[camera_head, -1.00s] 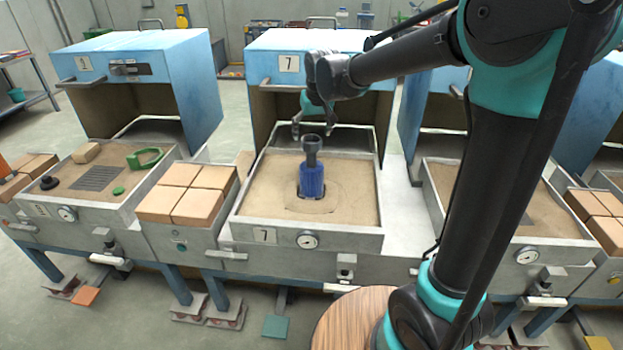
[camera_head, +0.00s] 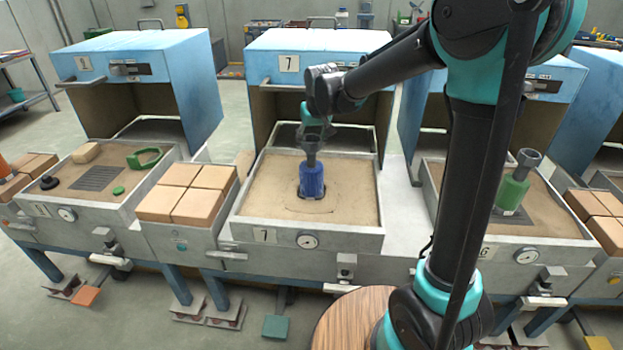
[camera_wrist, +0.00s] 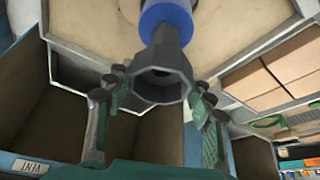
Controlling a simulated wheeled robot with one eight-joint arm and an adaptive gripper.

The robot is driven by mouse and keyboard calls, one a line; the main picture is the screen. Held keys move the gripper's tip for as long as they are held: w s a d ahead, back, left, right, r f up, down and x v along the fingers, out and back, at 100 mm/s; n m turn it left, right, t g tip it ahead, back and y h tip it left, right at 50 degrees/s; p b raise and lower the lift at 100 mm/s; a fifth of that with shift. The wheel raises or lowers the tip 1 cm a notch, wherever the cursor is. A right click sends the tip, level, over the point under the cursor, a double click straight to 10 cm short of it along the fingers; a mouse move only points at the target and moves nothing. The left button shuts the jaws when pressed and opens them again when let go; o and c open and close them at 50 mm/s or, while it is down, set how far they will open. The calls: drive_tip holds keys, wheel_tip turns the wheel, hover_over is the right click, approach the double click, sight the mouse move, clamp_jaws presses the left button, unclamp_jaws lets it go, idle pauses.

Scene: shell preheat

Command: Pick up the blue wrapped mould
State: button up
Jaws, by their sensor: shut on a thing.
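The blue wrapped mould (camera_head: 312,181) stands upright in the sand bed of the station marked 7. It has a blue lower body and a dark grey neck with a flared cup on top. My gripper (camera_head: 312,134) is at the cup from behind and above, shut on the mould's grey upper part. In the wrist view, the grey cup (camera_wrist: 160,82) lies between the two fingers of my gripper, with the blue body (camera_wrist: 168,14) at the top edge. No lift off the sand is visible.
The sand tray (camera_head: 255,200) has raised walls, and the blue hood (camera_head: 345,65) stands close behind it. Tan bricks (camera_head: 188,190) are stacked at left. A green wrapped mould (camera_head: 512,190) stands in the right-hand bed. My arm crosses the right side.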

clamp_jaws()
drive_tip(key=shift+r, duration=0.1)
